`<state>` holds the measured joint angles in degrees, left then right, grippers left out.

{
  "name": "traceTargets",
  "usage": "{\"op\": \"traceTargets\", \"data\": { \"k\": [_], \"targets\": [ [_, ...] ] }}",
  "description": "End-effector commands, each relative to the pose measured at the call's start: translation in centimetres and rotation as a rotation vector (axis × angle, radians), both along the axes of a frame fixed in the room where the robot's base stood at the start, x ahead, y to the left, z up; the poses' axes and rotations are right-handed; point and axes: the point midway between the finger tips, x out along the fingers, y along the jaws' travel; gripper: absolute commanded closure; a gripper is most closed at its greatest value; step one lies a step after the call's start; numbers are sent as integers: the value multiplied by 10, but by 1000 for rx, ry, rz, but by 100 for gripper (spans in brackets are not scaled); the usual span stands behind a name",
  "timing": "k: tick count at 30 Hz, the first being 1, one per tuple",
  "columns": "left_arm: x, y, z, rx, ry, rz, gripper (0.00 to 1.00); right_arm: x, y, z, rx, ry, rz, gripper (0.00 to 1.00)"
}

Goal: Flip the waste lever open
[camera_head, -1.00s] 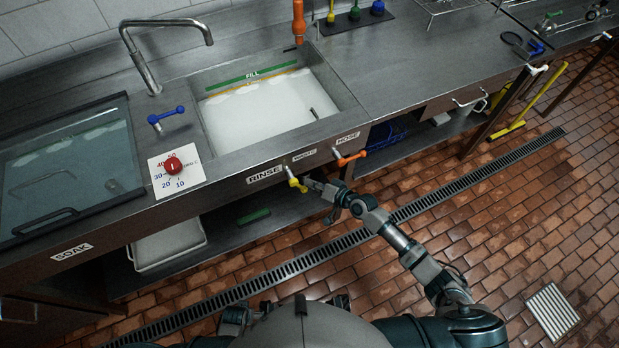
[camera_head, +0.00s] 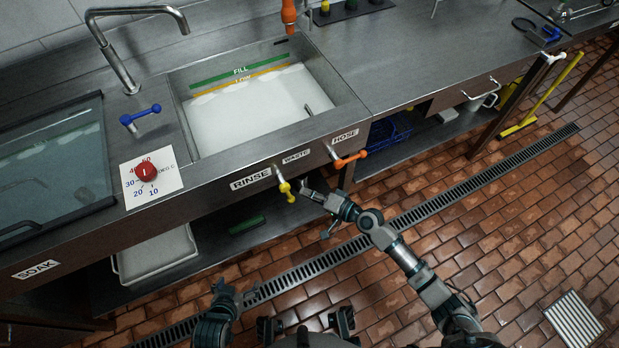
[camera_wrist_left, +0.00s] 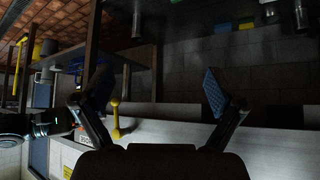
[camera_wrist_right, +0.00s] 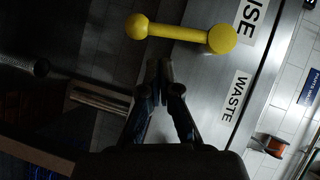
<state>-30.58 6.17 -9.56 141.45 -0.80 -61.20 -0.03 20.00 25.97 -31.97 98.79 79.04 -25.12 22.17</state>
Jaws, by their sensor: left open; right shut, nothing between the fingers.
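A yellow lever (camera_head: 286,190) sticks out of the sink's front panel, between and below the RINSE label (camera_head: 250,180) and the WASTE label (camera_head: 296,157). I cannot tell for sure which label it belongs to. In the right wrist view the yellow lever (camera_wrist_right: 180,33) lies across the top, ahead of my shut, empty right gripper (camera_wrist_right: 165,72). In the head view my right gripper (camera_head: 306,190) is just right of the lever, apart from it. My left gripper (camera_head: 234,291) is open and empty, low and nearer to me. The yellow lever (camera_wrist_left: 116,120) also shows in the left wrist view.
An orange lever (camera_head: 350,159) sits by the HOSE label (camera_head: 345,135), right of the yellow one. The sink (camera_head: 340,105) holds whitish water. A red dial (camera_head: 146,171) and a blue tap handle (camera_head: 141,114) are to its left. A shelf with a white tray (camera_head: 155,258) is below.

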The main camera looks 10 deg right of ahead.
Motion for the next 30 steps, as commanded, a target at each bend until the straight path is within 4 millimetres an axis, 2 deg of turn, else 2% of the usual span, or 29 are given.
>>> {"op": "traceTargets", "data": {
  "k": [2,6,12,21,30],
  "targets": [
    [22,-6,4,-36,-134,-8,5,-2,5,-10,32,17,1,100],
    [55,-17,32,-111,-393,-18,5,-3,12,-14,93,41,1,100],
    [79,-32,82,-205,-746,-26,5,-5,16,-17,187,74,1,100],
    [75,-42,139,-313,-1136,-25,5,-7,19,-18,306,114,3,100],
    [61,-35,165,-376,-1329,-17,5,-8,26,-16,356,130,1,100]
  ]
}}
